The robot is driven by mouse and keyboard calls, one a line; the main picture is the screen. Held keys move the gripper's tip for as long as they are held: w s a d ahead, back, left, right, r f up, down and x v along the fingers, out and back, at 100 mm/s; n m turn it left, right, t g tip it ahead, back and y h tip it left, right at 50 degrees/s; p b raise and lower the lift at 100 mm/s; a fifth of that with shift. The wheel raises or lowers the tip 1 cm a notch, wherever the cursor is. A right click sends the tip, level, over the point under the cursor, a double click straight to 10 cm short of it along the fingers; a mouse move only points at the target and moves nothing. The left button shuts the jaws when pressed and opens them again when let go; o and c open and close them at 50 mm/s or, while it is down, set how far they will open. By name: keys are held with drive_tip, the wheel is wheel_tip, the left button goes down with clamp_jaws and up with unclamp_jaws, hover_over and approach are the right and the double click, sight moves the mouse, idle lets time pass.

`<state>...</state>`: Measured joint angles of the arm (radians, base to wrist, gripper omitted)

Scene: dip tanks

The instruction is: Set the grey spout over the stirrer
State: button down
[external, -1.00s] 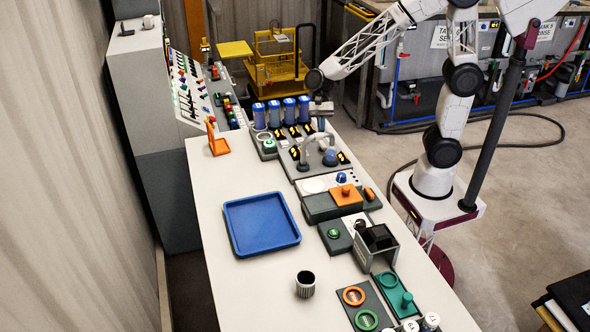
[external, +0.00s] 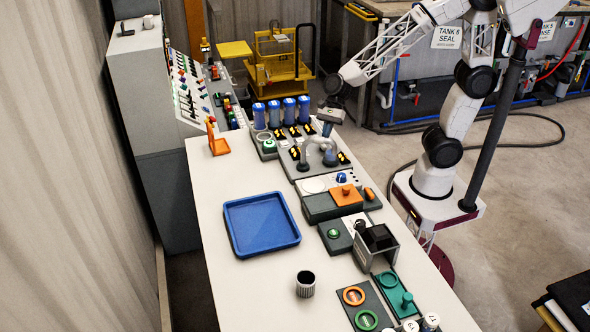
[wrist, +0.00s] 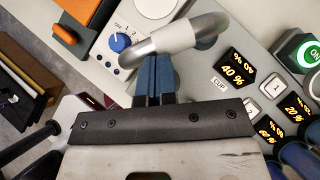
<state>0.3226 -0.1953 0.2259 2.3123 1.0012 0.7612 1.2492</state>
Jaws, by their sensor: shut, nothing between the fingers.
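The grey spout (external: 318,139) is a curved pipe on the grey panel at the far end of the bench. It also shows in the wrist view (wrist: 185,37), its metal end pointing lower left. My gripper (external: 327,128) points down at the spout. Its blue fingers (wrist: 155,72) are shut and empty, close beside the pipe; contact is unclear.
Several blue canisters (external: 274,114) stand behind the panel, with lit displays (wrist: 234,69) and a green button (wrist: 310,55) nearby. A blue knob (wrist: 120,42) and an orange block (external: 346,195) are on the near side. A blue tray (external: 232,246) lies left on the bench.

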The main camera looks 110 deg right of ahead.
drive_tip(key=a+m+t+h, duration=0.1)
drive_tip(key=m, duration=0.1)
drive_tip(key=w+a+m+h, duration=0.1)
drive_tip(key=a, duration=0.1)
drive_tip(key=shift+m+t, duration=0.4)
drive_tip(key=w+a+m+h, duration=0.1)
drive_tip(key=w+a+m, duration=0.1)
drive_tip(key=w+a, duration=0.2)
drive_tip(key=shift+w+t, duration=0.3)
drive_tip(key=shift+w, duration=0.05)
drive_tip(key=shift+a+h, duration=0.1)
drive_tip(key=shift+h, duration=0.2)
idle(0.4)
drive_tip(key=s+a+r, duration=0.2)
drive_tip(key=s+r, duration=0.6)
drive_tip(key=s, duration=0.2)
drive_tip(key=shift+r, duration=0.25)
idle(0.4)
